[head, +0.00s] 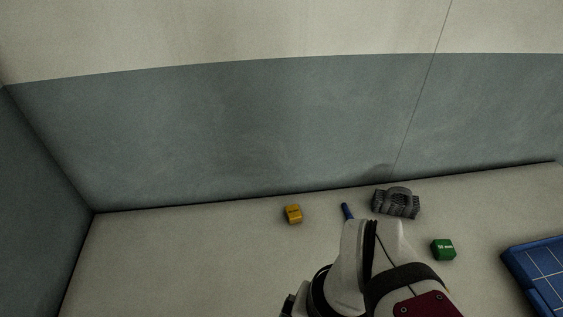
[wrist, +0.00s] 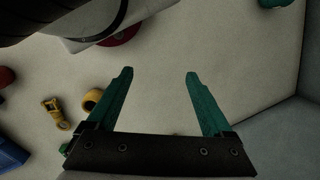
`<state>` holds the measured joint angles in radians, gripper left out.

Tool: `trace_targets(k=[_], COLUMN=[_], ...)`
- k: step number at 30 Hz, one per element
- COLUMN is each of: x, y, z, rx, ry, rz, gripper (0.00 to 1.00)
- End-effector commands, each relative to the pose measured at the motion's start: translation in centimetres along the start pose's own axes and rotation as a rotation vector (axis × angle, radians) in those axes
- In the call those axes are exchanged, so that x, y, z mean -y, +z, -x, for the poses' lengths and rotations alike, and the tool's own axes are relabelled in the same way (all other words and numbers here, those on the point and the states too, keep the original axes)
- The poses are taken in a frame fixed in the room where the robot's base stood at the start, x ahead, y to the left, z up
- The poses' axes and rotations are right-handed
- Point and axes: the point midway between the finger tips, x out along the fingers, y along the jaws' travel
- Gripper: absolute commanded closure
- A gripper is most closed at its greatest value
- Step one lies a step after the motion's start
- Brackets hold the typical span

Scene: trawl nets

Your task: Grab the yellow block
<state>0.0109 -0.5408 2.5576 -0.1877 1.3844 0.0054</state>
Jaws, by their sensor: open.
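The yellow block (head: 293,214) rests on the pale floor in the head view, a little in front of the blue-grey wall. It is small, with a dark mark on its face, and stands clear of other things. My gripper (wrist: 159,73) shows in the wrist view with its two teal fingers wide apart and only bare floor between them.
In the head view, a grey ridged object (head: 397,204), a dark blue stick-like thing (head: 347,211) and a green block (head: 443,249) lie right of the yellow block. A blue tray (head: 540,275) is at the right edge. The floor left of the block is clear.

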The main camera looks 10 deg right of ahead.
Motion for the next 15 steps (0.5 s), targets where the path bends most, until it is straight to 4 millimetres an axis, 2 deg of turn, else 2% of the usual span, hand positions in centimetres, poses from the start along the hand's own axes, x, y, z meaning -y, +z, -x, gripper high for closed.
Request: trace_targets(k=[2,4,5,6,7,8,9,11,12,14,15], x=[2.6,7.4,10.0,13.5,15.8,17.8,19.8,20.9,20.2,17.6,15.2], y=[1.1,2.0,1.8,0.6,-1.0,-3.3,-7.0,-13.8,-18.3,-24.0,-26.9], z=[-0.8,-1.2,-1.0,-0.7,-0.5,-0.4,-0.6,-2.2,-4.0,-7.4,-9.8], rx=[0.144,0.364,0.464,0.588,0.664,0.724,0.779,0.799,0.772,0.681,0.599], ry=[-0.085,-0.25,-0.343,-0.479,-0.584,-0.689,-0.827,-1.023,-1.138,-1.274,-1.339], rz=[-0.068,-0.207,-0.291,-0.423,-0.53,-0.648,-0.814,-1.081,-1.261,-1.508,-1.651], gripper=[0.15,0.15,0.15,0.15,0.15,0.15,0.15,0.15,0.15,0.15,0.15])
